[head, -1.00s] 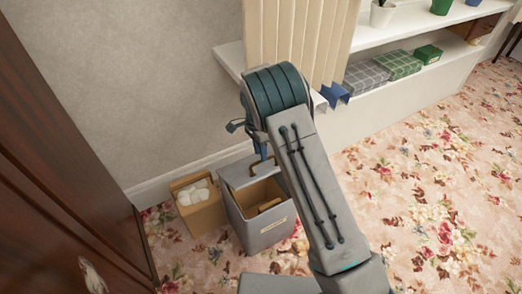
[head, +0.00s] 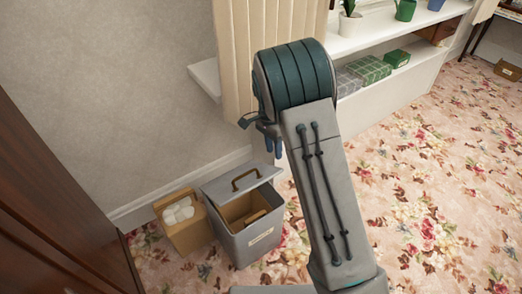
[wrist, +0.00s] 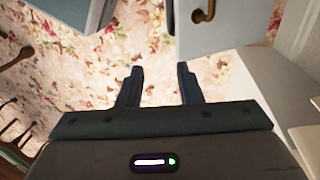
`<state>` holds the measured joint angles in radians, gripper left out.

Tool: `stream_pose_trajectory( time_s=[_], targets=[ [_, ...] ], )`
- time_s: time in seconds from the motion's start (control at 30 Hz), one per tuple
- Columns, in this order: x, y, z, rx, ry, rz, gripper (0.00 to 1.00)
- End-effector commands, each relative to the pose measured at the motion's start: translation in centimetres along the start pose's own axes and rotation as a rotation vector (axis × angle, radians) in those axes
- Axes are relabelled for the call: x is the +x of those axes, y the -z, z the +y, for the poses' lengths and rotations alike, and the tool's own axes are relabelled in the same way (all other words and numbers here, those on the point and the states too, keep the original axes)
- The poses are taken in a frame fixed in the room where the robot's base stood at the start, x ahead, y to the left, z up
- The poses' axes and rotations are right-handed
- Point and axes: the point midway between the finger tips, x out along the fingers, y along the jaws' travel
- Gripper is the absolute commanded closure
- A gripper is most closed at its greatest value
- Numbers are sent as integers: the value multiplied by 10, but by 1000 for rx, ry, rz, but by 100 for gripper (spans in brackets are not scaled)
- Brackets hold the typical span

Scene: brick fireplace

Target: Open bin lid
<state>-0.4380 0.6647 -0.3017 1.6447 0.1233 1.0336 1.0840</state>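The grey bin (head: 259,245) stands on the floral carpet near the wall, with a pale label on its front. Its grey lid (head: 225,188) is raised at the back, leaving the top open, and a brown item shows inside. The lid has a brown handle (head: 245,178). In the wrist view, a grey panel (wrist: 235,30) with the brown handle (wrist: 205,12) lies beyond the fingers. My gripper (wrist: 159,69) has its two fingers apart with nothing between them. In the head view my gripper (head: 273,146) is above and right of the handle, apart from it.
A tan box (head: 186,232) holding white rolls stands left of the bin. A dark wooden panel (head: 60,235) is at the left edge. A pleated curtain (head: 265,30) and a white shelf (head: 385,35) are behind my arm. The carpet to the right is clear.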

Motion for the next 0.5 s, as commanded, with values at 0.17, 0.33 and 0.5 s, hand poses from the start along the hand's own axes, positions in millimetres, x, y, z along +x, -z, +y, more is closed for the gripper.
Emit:
stream_pose_trajectory(
  time_s=[0.17, 0.33, 0.5],
  targets=[
    [-3, 5, 6, 1, -1, -1, 67],
    [-3, 5, 6, 0, -1, -1, 67],
    [-6, 5, 8, -6, 4, -3, 100]
  ],
)
